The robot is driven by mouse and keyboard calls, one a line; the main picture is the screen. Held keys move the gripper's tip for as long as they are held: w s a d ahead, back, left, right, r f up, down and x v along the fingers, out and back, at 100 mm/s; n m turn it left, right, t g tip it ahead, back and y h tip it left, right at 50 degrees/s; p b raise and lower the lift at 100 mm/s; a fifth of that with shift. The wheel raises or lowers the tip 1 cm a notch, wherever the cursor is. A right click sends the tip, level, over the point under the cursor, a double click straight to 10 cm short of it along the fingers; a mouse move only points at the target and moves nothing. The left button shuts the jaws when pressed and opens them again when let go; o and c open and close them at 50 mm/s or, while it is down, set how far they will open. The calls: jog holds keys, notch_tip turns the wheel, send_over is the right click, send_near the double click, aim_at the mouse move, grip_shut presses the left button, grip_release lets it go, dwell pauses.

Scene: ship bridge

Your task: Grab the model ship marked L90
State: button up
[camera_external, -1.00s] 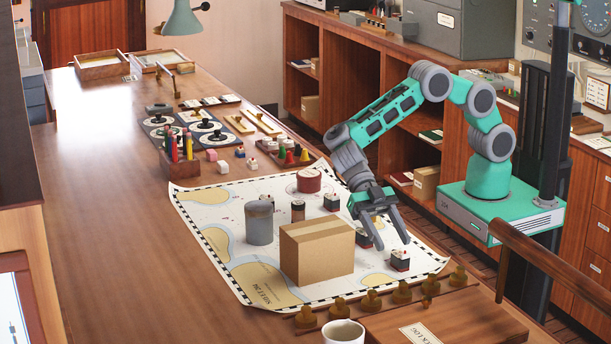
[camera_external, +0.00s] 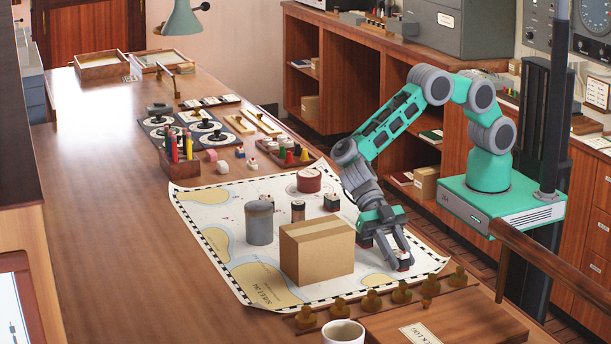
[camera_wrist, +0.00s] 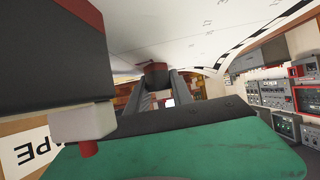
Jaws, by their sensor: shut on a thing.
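Several small dark model ships with white and red parts stand on the chart. My gripper (camera_external: 393,258) is low over the chart's right part, its fingers shut on the model ship (camera_external: 403,264) nearest the front. In the wrist view, a dark red-topped body (camera_wrist: 156,74) sits between my fingers. A second model ship (camera_external: 364,241) is just left of my gripper, partly hidden by it. A large, close dark model ship (camera_wrist: 55,60) fills the left of the wrist view. A third model ship (camera_external: 332,202) stands further back. I cannot read any marking, so L90 is not confirmed.
A cardboard box (camera_external: 316,255) stands left of my gripper on the chart (camera_external: 212,215). A grey cylinder (camera_external: 259,222), a smaller can (camera_external: 298,210) and a red round tin (camera_external: 308,180) are behind it. Brass-coloured stamps (camera_external: 372,300) line the front. The table's left side is clear.

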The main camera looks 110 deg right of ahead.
grip_shut()
jog(key=shift+r, duration=0.1)
